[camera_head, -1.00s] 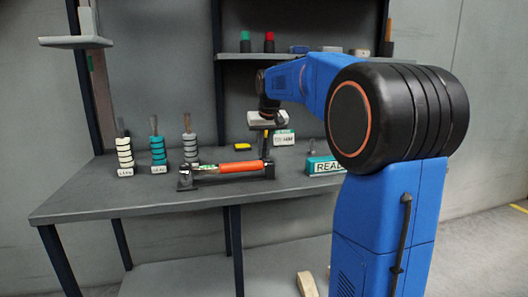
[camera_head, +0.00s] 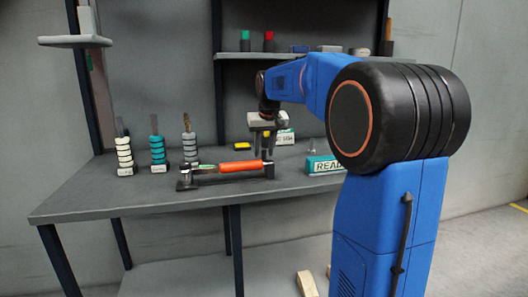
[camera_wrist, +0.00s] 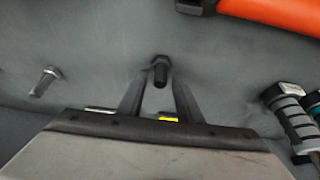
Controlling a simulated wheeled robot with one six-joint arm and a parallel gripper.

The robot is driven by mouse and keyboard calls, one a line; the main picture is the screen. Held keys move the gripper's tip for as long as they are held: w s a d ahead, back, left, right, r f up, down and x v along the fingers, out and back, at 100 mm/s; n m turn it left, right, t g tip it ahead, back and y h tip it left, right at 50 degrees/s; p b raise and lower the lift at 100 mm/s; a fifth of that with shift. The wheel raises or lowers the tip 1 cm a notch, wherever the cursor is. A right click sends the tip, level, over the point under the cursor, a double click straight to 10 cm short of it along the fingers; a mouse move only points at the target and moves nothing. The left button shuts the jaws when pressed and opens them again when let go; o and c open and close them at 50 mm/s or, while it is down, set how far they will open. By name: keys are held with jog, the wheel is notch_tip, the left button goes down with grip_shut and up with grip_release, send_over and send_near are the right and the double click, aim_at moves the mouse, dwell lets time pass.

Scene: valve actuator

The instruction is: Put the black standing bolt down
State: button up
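The black bolt (camera_wrist: 160,70) shows in the wrist view between and just beyond the tips of my gripper (camera_wrist: 159,82). In the head view my gripper (camera_head: 266,150) is low over the workbench (camera_head: 100,197), behind the orange hammer handle, and the bolt cannot be made out there.
An orange-handled hammer (camera_head: 240,166) lies on a black stand in front of my gripper. A silver bolt (camera_wrist: 45,80) stands apart. Ring stacks in white (camera_head: 124,155), teal (camera_head: 158,155) and grey (camera_head: 190,150) stand left. A teal READY block (camera_head: 322,166) is right; a yellow block (camera_head: 241,148) lies behind.

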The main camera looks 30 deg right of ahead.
jog(key=v, duration=1.1)
jog(key=shift+s+r, duration=0.2)
jog(key=shift+r, duration=0.05)
jog(key=shift+a, duration=0.1)
